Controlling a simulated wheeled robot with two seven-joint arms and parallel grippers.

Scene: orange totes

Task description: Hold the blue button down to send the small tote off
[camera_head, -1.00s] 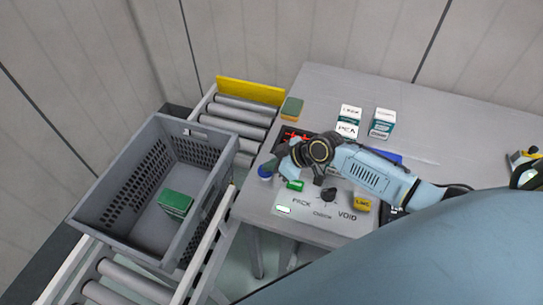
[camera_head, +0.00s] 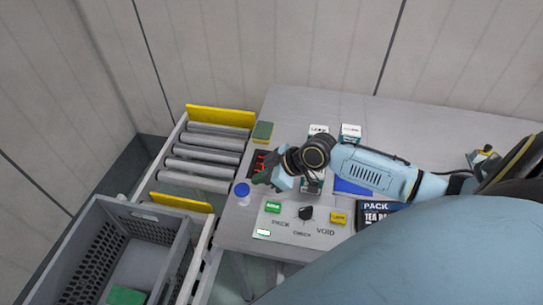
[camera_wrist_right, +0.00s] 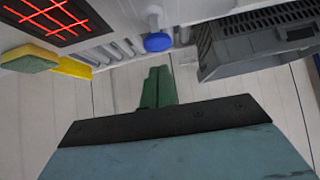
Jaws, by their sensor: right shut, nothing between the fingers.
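The blue button (camera_head: 242,190) is a round blue cap on a pale base at the table's left edge. It also shows in the right wrist view (camera_wrist_right: 158,42). My right gripper (camera_head: 263,177), with green fingers, is shut and empty just right of the button. In the wrist view its fingertips (camera_wrist_right: 158,72) point towards the button, with a gap visible in the picture; I cannot tell the exact distance. The grey tote (camera_head: 186,228) is at lower left on the conveyor, partly cut off, with a green box (camera_head: 125,296) inside. My left gripper is out of view.
A yellow bar (camera_head: 180,202) stands at the tote's far end; bare rollers (camera_head: 197,167) lead to a yellow end plate (camera_head: 220,116). A control panel (camera_head: 290,233) with a green button, black knob and yellow button lies near the gripper. Small boxes (camera_head: 351,133) stand behind.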

